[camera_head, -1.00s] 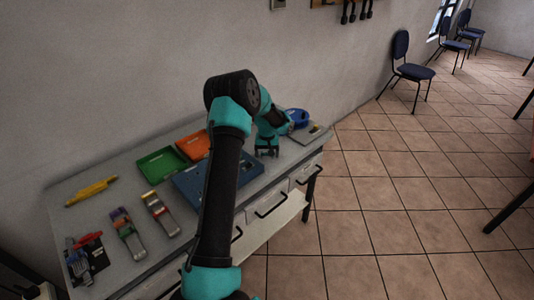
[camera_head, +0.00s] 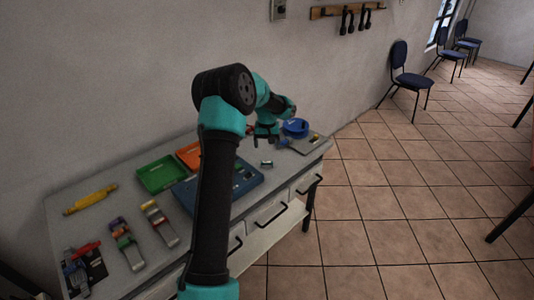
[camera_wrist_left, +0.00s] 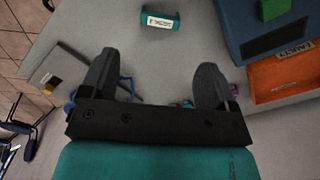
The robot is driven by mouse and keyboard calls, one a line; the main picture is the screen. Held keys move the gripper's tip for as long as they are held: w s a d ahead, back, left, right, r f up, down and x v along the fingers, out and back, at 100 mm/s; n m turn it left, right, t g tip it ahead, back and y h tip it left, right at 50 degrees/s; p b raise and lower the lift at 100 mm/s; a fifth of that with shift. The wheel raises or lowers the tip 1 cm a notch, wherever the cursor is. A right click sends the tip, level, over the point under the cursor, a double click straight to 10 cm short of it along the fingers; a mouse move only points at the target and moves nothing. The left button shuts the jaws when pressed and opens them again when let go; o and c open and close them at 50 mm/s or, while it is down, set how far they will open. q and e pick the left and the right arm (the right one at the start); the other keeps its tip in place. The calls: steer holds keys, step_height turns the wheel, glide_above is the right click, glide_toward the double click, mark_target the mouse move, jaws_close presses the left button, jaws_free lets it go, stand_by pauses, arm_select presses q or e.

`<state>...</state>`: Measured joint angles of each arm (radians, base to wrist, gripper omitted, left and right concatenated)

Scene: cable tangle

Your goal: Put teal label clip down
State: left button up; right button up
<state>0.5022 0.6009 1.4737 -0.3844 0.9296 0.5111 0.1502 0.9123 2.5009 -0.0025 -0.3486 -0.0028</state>
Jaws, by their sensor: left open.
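The teal label clip (camera_wrist_left: 160,20) lies on the grey tabletop, with a white printed label facing the left wrist camera. In the head view it is a small piece (camera_head: 267,163) just right of the blue tray. My left gripper (camera_head: 267,141) is above the table, apart from the clip and on its wall side. In the left wrist view the two black fingers (camera_wrist_left: 157,68) are wide apart with nothing held between them, and the clip is beyond their tips. My right gripper is not in view.
The blue tray (camera_head: 246,182), green tray (camera_head: 160,174) and orange tray (camera_head: 189,155) stand left of the clip. A blue round item (camera_head: 296,127) and a flat grey plate (camera_head: 305,144) are at the right end. Bare tabletop (camera_wrist_left: 190,45) surrounds the clip.

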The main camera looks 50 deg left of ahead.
arm_select(q)
steer(key=shift+r, duration=0.95)
steer(key=s+d+f+m+h, duration=0.1)
steer(key=d+f+m+h, duration=0.1)
steer(key=d+f, duration=0.9)
steer(key=s+d+f+m+h, duration=0.1)
steer(key=d+f+m, duration=0.2)
steer(key=d+f, duration=0.85)
steer(key=s+d+f+m, duration=0.2)
steer(key=s+d+f, duration=0.1)
steer(key=s+d, duration=1.6)
steer(key=shift+d+t+h, duration=0.2)
steer(key=shift+t+h, duration=0.2)
